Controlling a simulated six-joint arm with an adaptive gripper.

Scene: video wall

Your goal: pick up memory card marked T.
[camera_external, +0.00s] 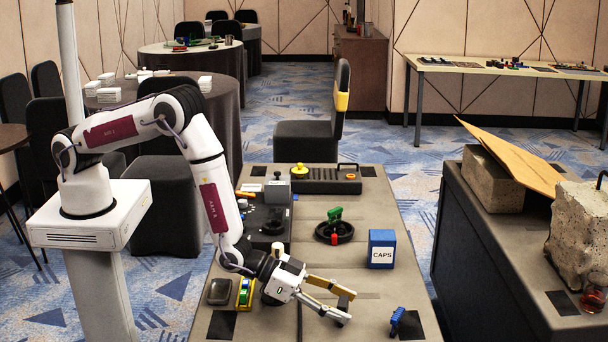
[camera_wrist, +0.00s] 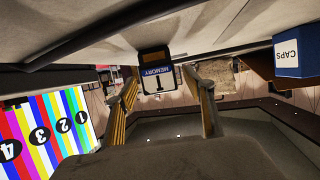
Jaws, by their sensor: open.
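The memory card (camera_wrist: 157,72) is dark with a blue and white label in the wrist view. The label reads MEMORY and bears one large letter that looks like an upside-down T. It stands just beyond the fingertips, between them in that picture. In the external view, a small blue upright piece (camera_external: 397,318) near the table's right front appears to be this card, seen edge-on. My gripper (camera_external: 345,308) is low over the table to its left, apart from it, open and empty. Both fingers also show in the wrist view (camera_wrist: 160,86).
A blue CAPS box (camera_external: 382,250) stands behind and also shows in the wrist view (camera_wrist: 287,58). A black ring with a green piece (camera_external: 335,225) is farther back. A side bench (camera_external: 490,270) stands to the right.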

